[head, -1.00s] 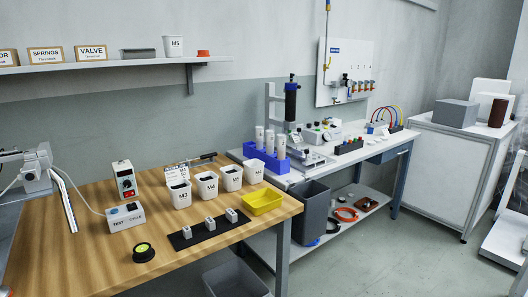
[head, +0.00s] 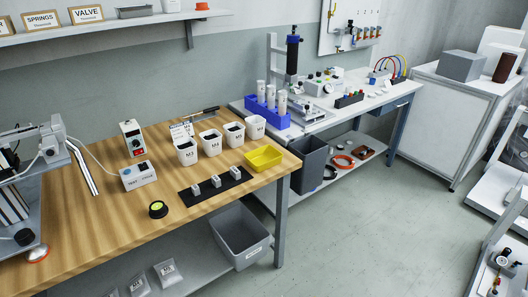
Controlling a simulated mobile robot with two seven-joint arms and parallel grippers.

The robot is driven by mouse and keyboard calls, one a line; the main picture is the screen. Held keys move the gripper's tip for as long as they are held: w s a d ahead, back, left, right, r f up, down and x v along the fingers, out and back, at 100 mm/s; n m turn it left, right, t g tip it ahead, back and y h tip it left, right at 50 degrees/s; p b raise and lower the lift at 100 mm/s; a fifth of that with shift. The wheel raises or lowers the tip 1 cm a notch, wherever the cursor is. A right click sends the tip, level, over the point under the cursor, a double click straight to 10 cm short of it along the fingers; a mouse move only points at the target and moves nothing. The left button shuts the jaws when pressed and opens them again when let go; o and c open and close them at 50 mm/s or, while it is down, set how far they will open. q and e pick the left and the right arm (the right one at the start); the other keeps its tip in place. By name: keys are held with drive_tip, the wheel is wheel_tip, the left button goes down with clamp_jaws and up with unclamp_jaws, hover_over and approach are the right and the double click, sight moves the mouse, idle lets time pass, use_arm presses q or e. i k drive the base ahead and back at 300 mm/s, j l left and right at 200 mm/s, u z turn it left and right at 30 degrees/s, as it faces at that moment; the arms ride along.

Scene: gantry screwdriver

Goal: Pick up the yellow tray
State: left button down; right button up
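The yellow tray (head: 263,159) is a small open tray near the right end of the wooden workbench (head: 112,222). It sits flat on the bench top and looks empty. It lies just in front of the rightmost white bin and to the right of a black mat. Nothing is touching it from above. Neither of my grippers shows in the head view.
Several white bins, including the M3 bin (head: 186,151), stand behind the tray. A black mat (head: 188,198) with small grey blocks lies left of it. A grey machine (head: 38,150) stands at the bench's left. A grey tub (head: 241,256) is below; open floor lies right.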

sight(262, 158)
drive_tip(key=l+u, duration=0.1)
drive_tip(key=u, duration=0.25)
drive_tip(key=i+l+u, duration=0.1)
drive_tip(key=u, duration=0.2)
drive_tip(key=l+u, duration=0.1)
drive_tip(key=u, duration=0.25)
drive_tip(key=i+l+u, duration=0.1)
drive_tip(key=l+u, duration=0.15)
drive_tip(key=l, duration=0.15)
drive_tip(key=l+u, duration=0.25)
drive_tip(key=l, duration=0.15)
drive_tip(key=l+u, duration=0.25)
drive_tip(key=l, duration=0.55)
drive_tip(key=l+u, duration=0.15)
drive_tip(key=l, duration=1.4)
drive_tip(key=k, duration=0.05)
